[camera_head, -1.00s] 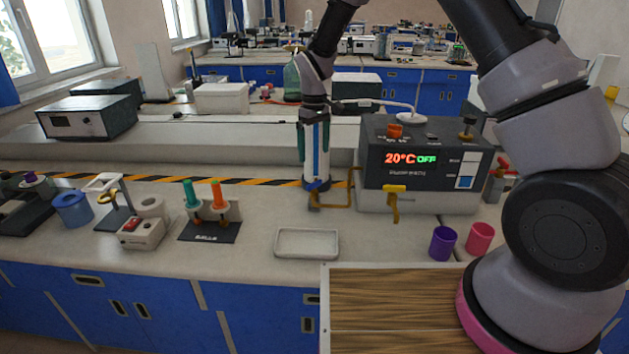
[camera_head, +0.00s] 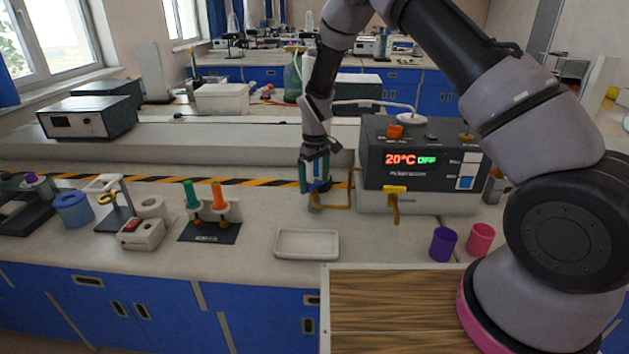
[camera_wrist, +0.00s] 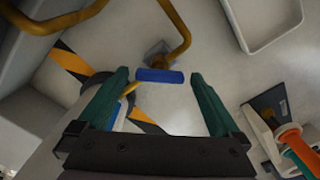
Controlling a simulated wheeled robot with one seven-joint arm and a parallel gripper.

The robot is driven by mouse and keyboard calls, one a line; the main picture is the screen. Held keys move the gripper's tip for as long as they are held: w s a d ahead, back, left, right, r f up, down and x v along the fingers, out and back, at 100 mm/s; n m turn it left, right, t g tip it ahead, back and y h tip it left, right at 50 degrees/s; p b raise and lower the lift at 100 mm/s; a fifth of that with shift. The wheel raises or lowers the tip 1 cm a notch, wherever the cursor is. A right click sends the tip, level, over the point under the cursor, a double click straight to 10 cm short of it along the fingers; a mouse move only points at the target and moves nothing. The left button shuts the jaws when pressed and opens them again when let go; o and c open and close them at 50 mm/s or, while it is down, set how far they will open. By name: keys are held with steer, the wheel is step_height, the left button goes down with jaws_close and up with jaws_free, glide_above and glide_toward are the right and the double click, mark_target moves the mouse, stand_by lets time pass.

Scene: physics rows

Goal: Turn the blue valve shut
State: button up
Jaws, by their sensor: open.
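The blue valve handle (camera_head: 320,187) sits low on the yellow-brown pipe, left of the heater unit. In the wrist view the valve handle (camera_wrist: 160,76) is a short blue bar lying crosswise, with the pipe (camera_wrist: 181,22) bending down to it. My gripper (camera_head: 315,178) is open just above it, pointing down. In the wrist view the green fingertips of my gripper (camera_wrist: 158,84) stand on either side of the blue bar, with gaps. Contact cannot be told. My arm largely hides the upright column behind the valve.
The heater unit (camera_head: 425,160) reads 20°C OFF and has a yellow tap (camera_head: 394,190). A white tray (camera_head: 307,244) lies in front. A purple cup (camera_head: 443,244) and a pink cup (camera_head: 480,239) stand at right. Green and orange-handled tools (camera_head: 210,205) stand in a holder at left.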

steer(key=c, duration=1.2)
steer(key=shift+c, duration=0.2)
steer(key=shift+m, duration=0.3)
steer(key=m, duration=0.4)
steer(key=shift+m, duration=2.2)
steer(key=o, duration=1.2)
